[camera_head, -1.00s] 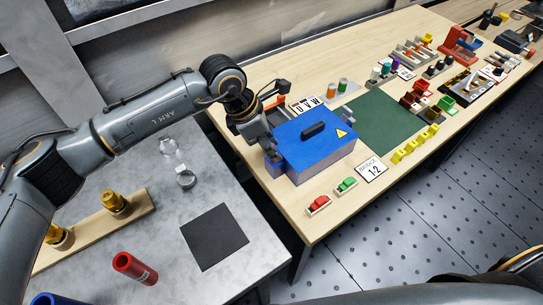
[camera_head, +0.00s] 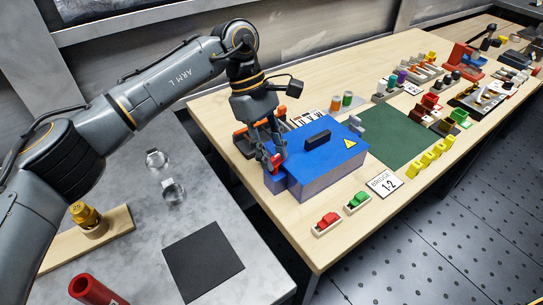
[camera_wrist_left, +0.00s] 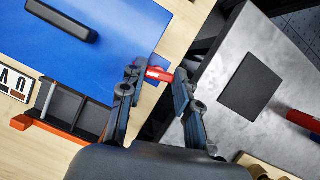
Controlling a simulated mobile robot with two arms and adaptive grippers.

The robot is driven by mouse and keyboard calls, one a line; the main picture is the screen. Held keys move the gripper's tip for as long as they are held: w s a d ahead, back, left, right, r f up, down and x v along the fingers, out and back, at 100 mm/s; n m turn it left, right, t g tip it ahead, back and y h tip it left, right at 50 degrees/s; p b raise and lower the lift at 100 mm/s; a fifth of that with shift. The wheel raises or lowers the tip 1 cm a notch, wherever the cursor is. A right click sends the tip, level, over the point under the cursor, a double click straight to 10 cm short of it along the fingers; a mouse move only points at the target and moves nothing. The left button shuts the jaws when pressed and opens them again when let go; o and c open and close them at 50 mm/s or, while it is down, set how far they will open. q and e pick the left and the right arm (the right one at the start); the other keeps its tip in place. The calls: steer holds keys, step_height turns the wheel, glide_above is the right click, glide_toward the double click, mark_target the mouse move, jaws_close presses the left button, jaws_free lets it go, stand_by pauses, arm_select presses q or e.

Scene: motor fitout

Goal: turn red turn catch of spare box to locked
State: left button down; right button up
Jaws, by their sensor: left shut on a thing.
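The blue spare box (camera_head: 322,158) stands on the wooden table, with a black handle and a yellow warning triangle on its lid. Its red turn catch (camera_head: 276,160) is at the box's left end, mostly covered by my fingers. In the left wrist view the red catch (camera_wrist_left: 158,74) shows as a short bar at the box edge. My left gripper (camera_head: 272,157) is at that end, pointing down, with its fingers shut on the red catch. It also shows in the left wrist view (camera_wrist_left: 158,80). My right gripper is not in view.
An orange and black tray (camera_head: 246,137) lies close behind the box's left end. Red (camera_head: 327,222) and green (camera_head: 357,201) small blocks sit in front of the box. A green mat (camera_head: 397,137) lies to its right. A grey table (camera_head: 150,225) stands at the left.

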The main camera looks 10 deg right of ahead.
arm_select(q)
steer(key=shift+m+y, duration=0.5)
steer(key=shift+m, duration=0.8)
steer(key=c, duration=1)
jaws_free()
steer(key=shift+o, duration=0.2)
steer(key=v, duration=1.2)
steer(key=shift+w, duration=0.2)
steer(key=shift+d+f, duration=0.1)
